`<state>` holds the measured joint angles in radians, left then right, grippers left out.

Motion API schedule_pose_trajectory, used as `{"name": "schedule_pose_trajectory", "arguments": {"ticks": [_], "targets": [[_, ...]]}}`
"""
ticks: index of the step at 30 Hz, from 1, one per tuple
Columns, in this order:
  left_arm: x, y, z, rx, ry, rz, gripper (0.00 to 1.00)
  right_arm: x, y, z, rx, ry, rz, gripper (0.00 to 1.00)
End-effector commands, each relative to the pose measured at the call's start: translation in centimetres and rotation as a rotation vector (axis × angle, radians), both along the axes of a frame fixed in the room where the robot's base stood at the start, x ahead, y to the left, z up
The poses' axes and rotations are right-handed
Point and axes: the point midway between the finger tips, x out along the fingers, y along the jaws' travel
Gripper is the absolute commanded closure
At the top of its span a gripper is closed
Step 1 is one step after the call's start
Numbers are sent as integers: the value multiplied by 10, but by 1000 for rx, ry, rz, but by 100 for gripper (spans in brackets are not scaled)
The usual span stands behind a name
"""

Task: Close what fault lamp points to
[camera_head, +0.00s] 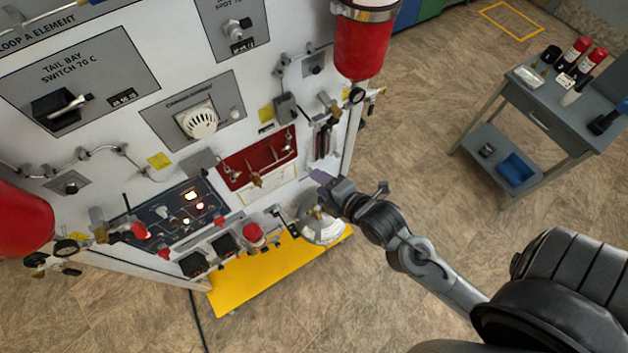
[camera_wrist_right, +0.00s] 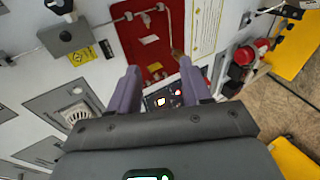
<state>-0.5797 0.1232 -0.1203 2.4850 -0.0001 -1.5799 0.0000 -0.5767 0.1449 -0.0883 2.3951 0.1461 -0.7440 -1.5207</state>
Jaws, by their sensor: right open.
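My right gripper (camera_head: 322,190) is open and empty in front of the panel's lower right side, right of a red plate with brass valve handles (camera_head: 257,163). In the right wrist view, its purple fingers (camera_wrist_right: 161,84) are apart, with the red plate (camera_wrist_right: 150,42) beyond them. A dark lamp panel (camera_head: 172,218) shows glowing lamps (camera_head: 190,195). A lit lamp (camera_wrist_right: 160,101) also shows between the fingers in the right wrist view. The lamp labels are too small to read. My left gripper is not in view.
Red cylinders (camera_head: 360,45) flank the white panel. Black boxes and a red knob (camera_head: 253,233) project low on it, above a yellow floor plate (camera_head: 262,275). A large grey switch plate (camera_head: 75,80) is upper left. A grey cart (camera_head: 545,110) stands right, with open floor between.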

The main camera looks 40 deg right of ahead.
Motion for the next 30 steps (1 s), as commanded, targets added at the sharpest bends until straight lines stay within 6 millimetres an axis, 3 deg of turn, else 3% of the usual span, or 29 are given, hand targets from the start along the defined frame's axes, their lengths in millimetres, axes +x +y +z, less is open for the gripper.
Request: {"name": "schedule_pose_trajectory", "arguments": {"ticks": [1,9,18,24,30], "targets": [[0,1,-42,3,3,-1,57,7,-7,-35,-107,-64,35,52],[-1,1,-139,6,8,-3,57,27,-41,-94,-575,-308,100,52],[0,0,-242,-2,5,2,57,32,-67,-182,-784,-412,66,52],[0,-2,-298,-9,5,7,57,33,-76,-241,-804,-406,60,52],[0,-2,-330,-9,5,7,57,34,-78,-272,-811,-408,62,52]]}}
